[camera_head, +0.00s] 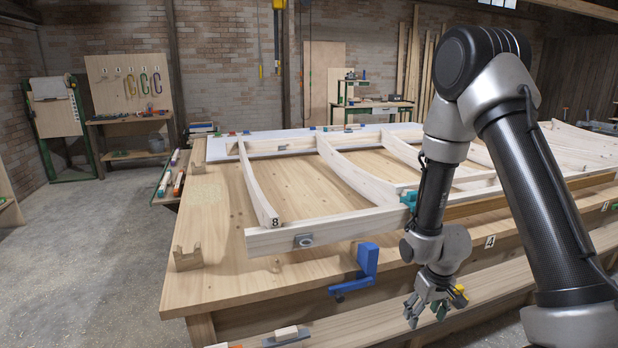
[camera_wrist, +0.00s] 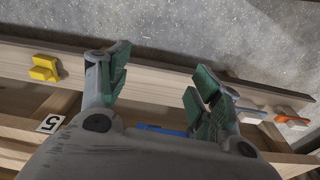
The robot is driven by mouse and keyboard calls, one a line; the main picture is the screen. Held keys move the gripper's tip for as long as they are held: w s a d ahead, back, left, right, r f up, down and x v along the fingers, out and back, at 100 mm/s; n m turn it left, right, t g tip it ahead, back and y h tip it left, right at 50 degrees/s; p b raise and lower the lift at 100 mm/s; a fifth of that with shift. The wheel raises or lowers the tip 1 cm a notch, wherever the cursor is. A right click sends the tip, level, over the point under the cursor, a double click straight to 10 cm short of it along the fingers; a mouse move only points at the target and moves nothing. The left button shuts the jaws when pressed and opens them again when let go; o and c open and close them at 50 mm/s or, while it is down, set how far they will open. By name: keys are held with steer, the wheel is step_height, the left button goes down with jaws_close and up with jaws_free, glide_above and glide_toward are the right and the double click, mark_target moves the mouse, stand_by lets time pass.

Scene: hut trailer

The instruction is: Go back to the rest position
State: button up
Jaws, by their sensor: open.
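My gripper (camera_head: 428,308) hangs low at the front side of the workbench (camera_head: 230,270), over the lower plank (camera_head: 390,322) that runs along it. In the wrist view my gripper (camera_wrist: 160,88) has its two green-padded fingers spread apart, with nothing between them. The grey floor and the pale plank (camera_wrist: 155,82) show beyond the fingertips. My arm reaches from the right of the head view and bends down in front of the wooden frame (camera_head: 345,228) on the bench, hiding part of it.
A yellow block (camera_wrist: 45,68) sits on the plank left of my fingers. Orange-handled (camera_wrist: 290,120) and grey tools lie to the right. A blue clamp (camera_head: 367,262) sticks out from the bench front. The floor (camera_head: 95,255) at left is clear.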

steer(key=s+d+r+m+t, duration=0.1)
steer(key=s+r, duration=0.5)
steer(key=r, duration=0.6)
steer(key=s+d+r+t, duration=0.1)
steer(key=s+d+r, duration=0.1)
steer(key=s+r, duration=0.5)
steer(key=s+d+r+m+t, duration=0.1)
steer(key=s+r, duration=0.5)
steer(key=r, duration=1.1)
steer(key=shift+s+d+m, duration=0.25)
steer(key=shift+d+m, duration=0.05)
steer(key=shift+d, duration=0.4)
